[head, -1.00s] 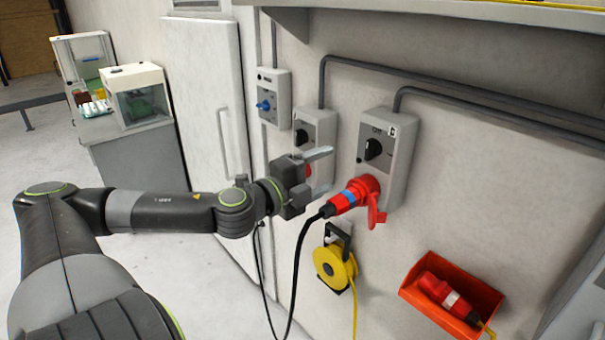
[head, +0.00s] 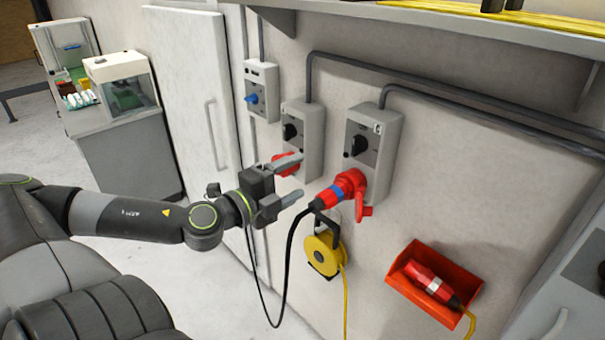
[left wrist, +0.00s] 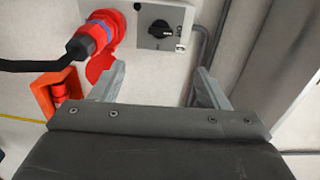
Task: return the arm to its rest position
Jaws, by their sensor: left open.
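My left arm (head: 140,216) comes in from the left in the head view. My left gripper (head: 293,178) is open and empty, its two fingers apart in front of the wall sockets. It also shows open in the left wrist view (left wrist: 160,85). A red plug with a blue band (head: 333,196) sits in the red socket of the right switch box (head: 388,135); its black cable hangs down. The plug stands to the right of the gripper, apart from it, and shows at upper left in the left wrist view (left wrist: 88,40). My right gripper is not in view.
The middle switch box (head: 308,120) is partly behind the gripper. A blue-socket box (head: 262,75) is further left. A yellow cable reel (head: 323,254) and a red bin (head: 462,268) with a red connector hang below. A shelf (head: 450,22) juts out above.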

